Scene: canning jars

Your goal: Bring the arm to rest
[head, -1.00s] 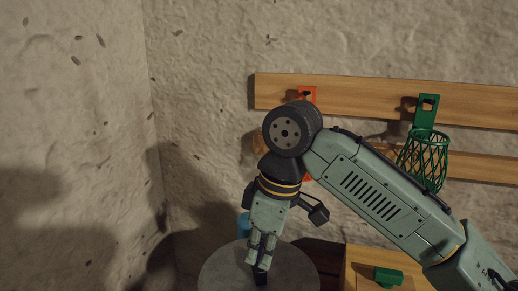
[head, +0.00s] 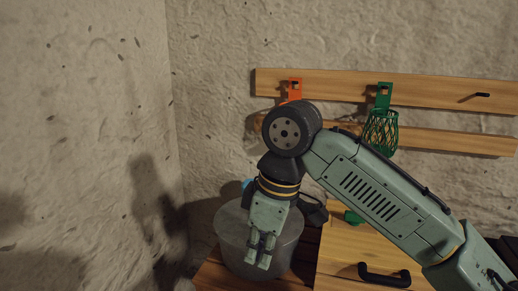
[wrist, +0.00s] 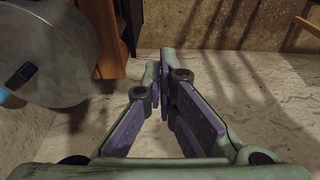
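My gripper (head: 257,263) hangs pointing down at the end of my bent arm in the head view, in front of a grey metal pot (head: 229,250). In the wrist view, my gripper's (wrist: 159,62) purple-padded fingers come together at their tips with nothing between them. The pot's grey round lid (wrist: 55,45) with a dark knob is at the upper left there, apart from the fingers. Below the fingers is a pale, streaked floor (wrist: 100,150).
A wooden cabinet (head: 335,262) with a dark handle (head: 384,275) is right of the pot. A green basket (head: 380,135) and an orange holder (head: 294,88) hang on wall rails (head: 430,93). A green object (head: 352,217) sits on the cabinet, partly behind my arm. Open floor shows below my gripper.

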